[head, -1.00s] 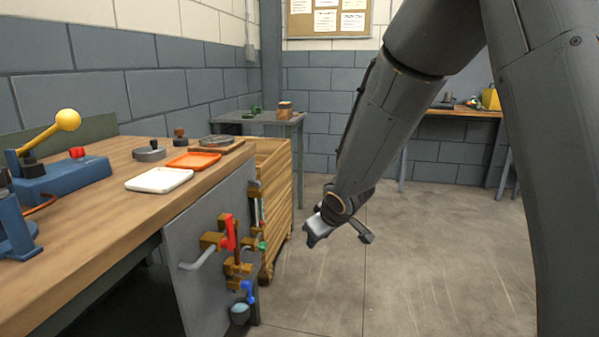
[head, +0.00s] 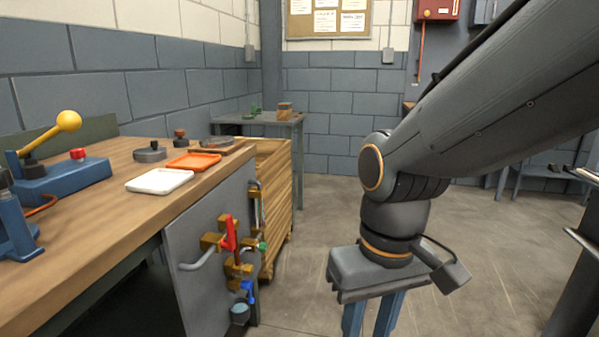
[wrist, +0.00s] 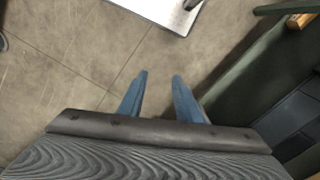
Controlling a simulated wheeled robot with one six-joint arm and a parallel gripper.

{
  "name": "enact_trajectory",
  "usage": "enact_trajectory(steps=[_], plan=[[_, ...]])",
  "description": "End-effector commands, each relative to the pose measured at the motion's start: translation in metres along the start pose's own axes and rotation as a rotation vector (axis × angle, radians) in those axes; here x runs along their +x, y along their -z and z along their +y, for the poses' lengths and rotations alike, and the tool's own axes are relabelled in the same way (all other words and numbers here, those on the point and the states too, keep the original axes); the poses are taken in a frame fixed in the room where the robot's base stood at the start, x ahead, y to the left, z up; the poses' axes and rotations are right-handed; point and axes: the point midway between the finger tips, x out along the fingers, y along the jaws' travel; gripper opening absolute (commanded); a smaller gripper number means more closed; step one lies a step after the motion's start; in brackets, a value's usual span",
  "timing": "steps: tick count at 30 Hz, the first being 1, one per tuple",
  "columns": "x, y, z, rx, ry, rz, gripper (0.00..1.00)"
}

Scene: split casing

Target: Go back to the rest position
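My gripper (head: 368,318) points down over the floor, to the right of the workbench, with the lower ends of its blue fingers cut off by the bottom edge of the head view. In the wrist view my gripper (wrist: 160,77) shows two blue fingers standing apart with bare floor between them. It is open and empty. It touches nothing that I can see.
The wooden workbench (head: 97,221) stands at the left, with a white tray (head: 159,181) and an orange tray (head: 194,161). Its end panel (head: 190,283) carries valves and handles. A wooden crate (head: 281,205) stands behind. Open floor (head: 480,260) lies right.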

Motion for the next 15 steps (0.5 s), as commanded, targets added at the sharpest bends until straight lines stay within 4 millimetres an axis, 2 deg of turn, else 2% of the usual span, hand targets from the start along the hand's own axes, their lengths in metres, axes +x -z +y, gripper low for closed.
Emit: enact_trajectory(steps=[1,11,15], plan=[[-0.008,0.001,0.002,0.009,-0.003,-0.001,0.31],[-0.032,0.001,0.017,0.065,-0.016,0.001,0.31],[-0.048,-0.001,0.027,0.102,-0.023,0.0,0.31]])
